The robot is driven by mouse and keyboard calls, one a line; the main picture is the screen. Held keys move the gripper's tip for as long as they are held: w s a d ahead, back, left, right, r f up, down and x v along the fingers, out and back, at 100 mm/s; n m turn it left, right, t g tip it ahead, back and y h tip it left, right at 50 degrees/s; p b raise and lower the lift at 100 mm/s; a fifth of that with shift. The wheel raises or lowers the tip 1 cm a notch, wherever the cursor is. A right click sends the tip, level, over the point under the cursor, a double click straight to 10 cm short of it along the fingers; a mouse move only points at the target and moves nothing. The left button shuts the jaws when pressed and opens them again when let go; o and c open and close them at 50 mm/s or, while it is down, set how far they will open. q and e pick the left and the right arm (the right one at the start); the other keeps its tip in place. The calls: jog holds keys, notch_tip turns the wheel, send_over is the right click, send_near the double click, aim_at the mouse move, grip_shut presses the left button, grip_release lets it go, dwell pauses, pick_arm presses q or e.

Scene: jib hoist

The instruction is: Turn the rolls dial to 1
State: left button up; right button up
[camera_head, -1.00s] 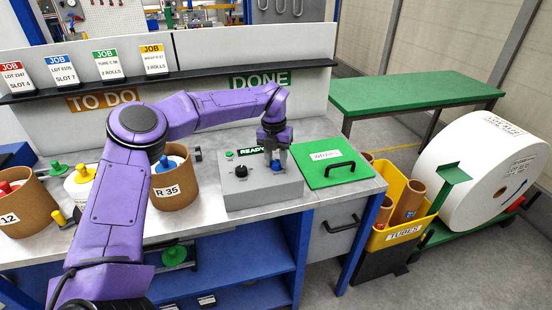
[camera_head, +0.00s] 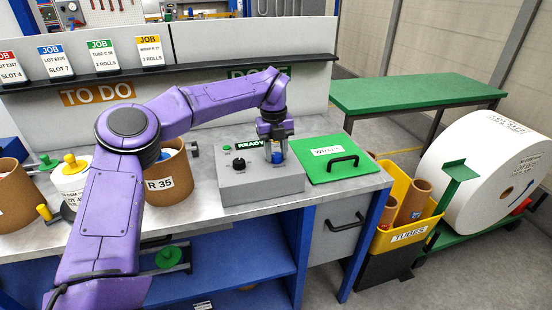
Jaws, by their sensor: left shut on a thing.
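A grey control box (camera_head: 262,188) stands on the bench with a lit READY display (camera_head: 250,145) and a small green button (camera_head: 228,147). It carries a black dial (camera_head: 239,164) at its left and a blue dial (camera_head: 277,157) at its right. My left gripper (camera_head: 277,148) comes down from above and is shut on the blue dial. The gripper partly covers this dial; its pointer and the scale marks cannot be read. Which dial is labelled rolls cannot be read either. My right gripper is not in view.
A green lid (camera_head: 322,172) with a black handle lies just right of the box. A brown R 35 tub (camera_head: 170,200) stands to its left, partly behind my arm. A job-card shelf (camera_head: 200,72) runs behind. A yellow tubes bin (camera_head: 402,235) stands beyond the bench's right end.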

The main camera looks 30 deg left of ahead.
pick_arm(q)
jog(key=shift+f+n+b, duration=0.1)
jog(key=shift+n+b, duration=0.85)
jog(key=shift+n, duration=0.25)
jog(key=shift+a, duration=0.1)
jog(key=o, duration=1.1)
jog(key=shift+c, duration=0.2)
jog(key=shift+w+a, duration=0.1)
jog(key=shift+a, duration=0.05)
jog(key=shift+r, duration=0.3)
notch_tip(320, 180, up, 10)
jog(key=shift+s+a+p, duration=0.15)
jog(key=shift+s+p, duration=0.1)
jog(key=shift+p, duration=0.05)
